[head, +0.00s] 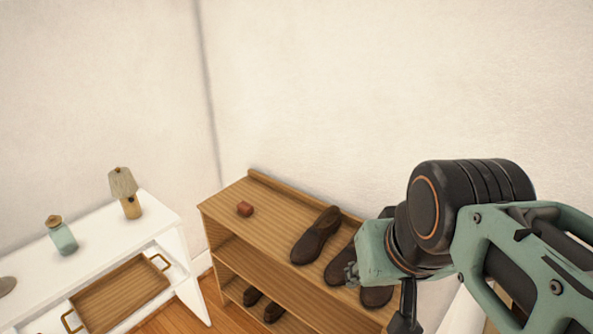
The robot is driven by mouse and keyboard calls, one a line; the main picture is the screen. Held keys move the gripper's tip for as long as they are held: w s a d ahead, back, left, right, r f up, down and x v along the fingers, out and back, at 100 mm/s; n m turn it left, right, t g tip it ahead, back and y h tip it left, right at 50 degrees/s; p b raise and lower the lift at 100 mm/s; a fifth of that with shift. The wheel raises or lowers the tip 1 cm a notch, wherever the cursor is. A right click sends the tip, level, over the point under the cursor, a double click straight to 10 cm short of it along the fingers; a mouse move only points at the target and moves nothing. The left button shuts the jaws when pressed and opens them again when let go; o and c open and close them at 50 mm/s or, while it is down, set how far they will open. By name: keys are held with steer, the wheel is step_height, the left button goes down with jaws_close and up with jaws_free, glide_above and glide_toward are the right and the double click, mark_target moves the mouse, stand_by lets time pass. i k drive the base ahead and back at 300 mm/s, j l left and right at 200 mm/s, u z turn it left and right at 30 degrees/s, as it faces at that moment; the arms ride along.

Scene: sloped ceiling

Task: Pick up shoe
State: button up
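A dark brown shoe (316,236) lies on the top of a wooden shelf unit (270,215). A second brown shoe (339,266) lies to its right, partly hidden behind my arm. Part of another dark shoe (376,297) shows below my arm. A pair of dark shoes (262,303) sits on the lower shelf. My gripper (405,318) is only partly in view at the bottom, in front of the shelf unit's right part. Its fingertips are cut off or hidden, so its opening does not show.
A white table (160,222) stands at the left with a lamp (125,193), a teal bottle (62,237) and a wooden tray with handles (120,293). Walls stand close behind both.

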mark_target(306, 250)
steer(key=i+j+z, duration=0.1)
steer(key=j, duration=0.25)
steer(key=i+j+z, duration=0.25)
steer(key=i+j, duration=0.15)
steer(key=j, duration=0.35)
steer(key=i+j+z, duration=0.1)
steer(key=j, duration=0.25)
steer(key=i+j+z, duration=0.1)
steer(key=j, duration=0.3)
steer(key=i+j+z, duration=0.15)
steer(key=j, duration=0.25)
steer(key=i, duration=0.05)
